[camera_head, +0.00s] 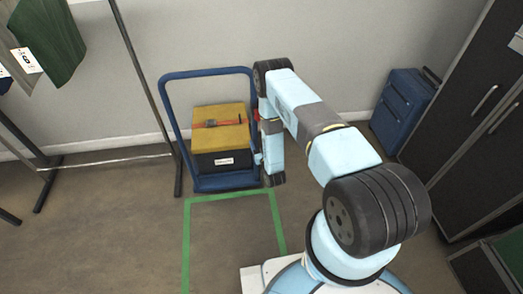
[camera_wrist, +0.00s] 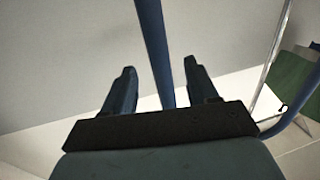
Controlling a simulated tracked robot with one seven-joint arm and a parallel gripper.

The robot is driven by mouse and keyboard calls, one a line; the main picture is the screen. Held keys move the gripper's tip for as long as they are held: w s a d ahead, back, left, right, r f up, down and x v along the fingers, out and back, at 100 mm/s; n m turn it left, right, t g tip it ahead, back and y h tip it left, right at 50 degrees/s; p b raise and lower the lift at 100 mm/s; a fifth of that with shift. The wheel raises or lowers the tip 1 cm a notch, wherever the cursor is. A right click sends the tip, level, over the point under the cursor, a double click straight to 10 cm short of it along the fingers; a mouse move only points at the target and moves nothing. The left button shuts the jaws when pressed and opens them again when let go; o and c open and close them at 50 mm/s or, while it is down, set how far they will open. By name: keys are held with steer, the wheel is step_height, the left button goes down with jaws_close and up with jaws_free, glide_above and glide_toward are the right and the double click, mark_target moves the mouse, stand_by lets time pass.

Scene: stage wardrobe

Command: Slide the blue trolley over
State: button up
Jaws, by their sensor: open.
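The blue trolley (camera_head: 226,183) stands near the back wall in the head view, with its tall tubular handle frame upright. It carries a black case (camera_head: 222,161) with a yellow box (camera_head: 215,141) on top. In the wrist view, a blue bar of the trolley (camera_wrist: 153,45) runs between the two fingers of my gripper (camera_wrist: 159,68). The fingers are open, with a gap on both sides of the bar. My wrist is beside the trolley's right side in the head view. It hides part of that side and the fingertips are not clear there.
A green tape outline (camera_head: 187,240) marks the floor in front of the trolley. A garment rack (camera_head: 143,77) with hanging clothes stands left. A blue suitcase (camera_head: 396,110) and dark cabinets (camera_head: 462,130) stand right. The floor inside the tape looks clear.

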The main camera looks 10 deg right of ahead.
mark_target(253, 133)
steer(key=shift+w+a, duration=0.2)
steer(key=shift+w, duration=1.1)
steer(key=shift+w+a, duration=0.25)
steer(key=shift+w, duration=1.05)
steer(key=shift+w+a, duration=0.2)
steer(key=shift+w, duration=1.1)
steer(key=shift+c, duration=0.3)
jaws_close()
